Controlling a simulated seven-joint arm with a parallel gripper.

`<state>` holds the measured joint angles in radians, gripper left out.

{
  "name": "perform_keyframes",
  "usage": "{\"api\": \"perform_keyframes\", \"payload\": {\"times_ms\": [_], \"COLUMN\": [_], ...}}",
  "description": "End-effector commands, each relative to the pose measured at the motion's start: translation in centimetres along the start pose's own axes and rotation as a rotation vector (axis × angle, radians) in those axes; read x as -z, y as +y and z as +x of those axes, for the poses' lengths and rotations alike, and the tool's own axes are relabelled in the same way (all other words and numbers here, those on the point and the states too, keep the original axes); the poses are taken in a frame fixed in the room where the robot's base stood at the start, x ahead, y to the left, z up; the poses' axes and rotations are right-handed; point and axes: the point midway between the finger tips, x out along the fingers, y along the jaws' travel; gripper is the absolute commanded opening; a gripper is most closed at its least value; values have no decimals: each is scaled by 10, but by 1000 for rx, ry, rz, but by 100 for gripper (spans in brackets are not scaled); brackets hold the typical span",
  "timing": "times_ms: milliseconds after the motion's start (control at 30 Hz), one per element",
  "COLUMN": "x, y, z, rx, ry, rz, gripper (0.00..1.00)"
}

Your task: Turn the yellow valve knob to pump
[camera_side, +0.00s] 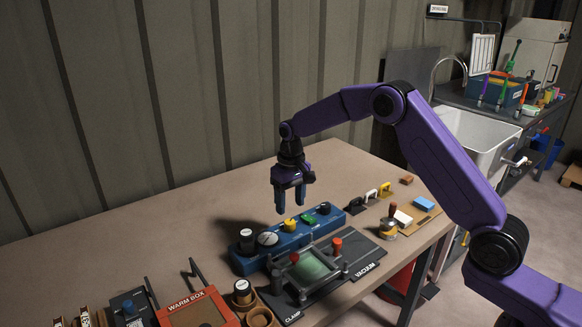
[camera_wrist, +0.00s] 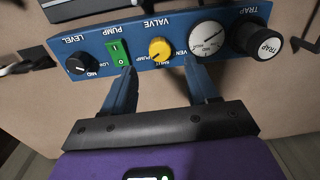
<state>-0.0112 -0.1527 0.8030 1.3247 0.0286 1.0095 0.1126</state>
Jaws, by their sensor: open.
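The yellow valve knob (camera_side: 290,225) sits on a blue panel box (camera_side: 247,265) on the bench. In the wrist view the knob (camera_wrist: 160,49) has a dark mark near its lower edge, and the labels VENT, SHUT and PUMP are printed around it, upside down. Which label the knob points at is too small to tell surely. My gripper (camera_side: 290,207) is open and points down above the panel. In the wrist view its two blue fingers (camera_wrist: 157,78) are spread, one on each side of the knob's line, with nothing between them.
On the same panel are a round gauge (camera_wrist: 208,40), a black TRAP knob (camera_wrist: 262,40), a green pump switch (camera_wrist: 117,53) and a black level knob (camera_wrist: 80,65). A clamp frame (camera_side: 308,267) stands in front of the panel. The bench behind is bare.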

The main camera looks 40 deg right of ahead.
Motion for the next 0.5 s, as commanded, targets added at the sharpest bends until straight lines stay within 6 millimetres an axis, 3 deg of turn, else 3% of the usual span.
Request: {"api": "perform_keyframes", "payload": {"times_ms": [300,500], "x": [1,1], "y": [0,0], "z": [-69,-101], "rx": [0,0], "ry": [5,3], "rz": [1,1], "gripper": [59,59]}}
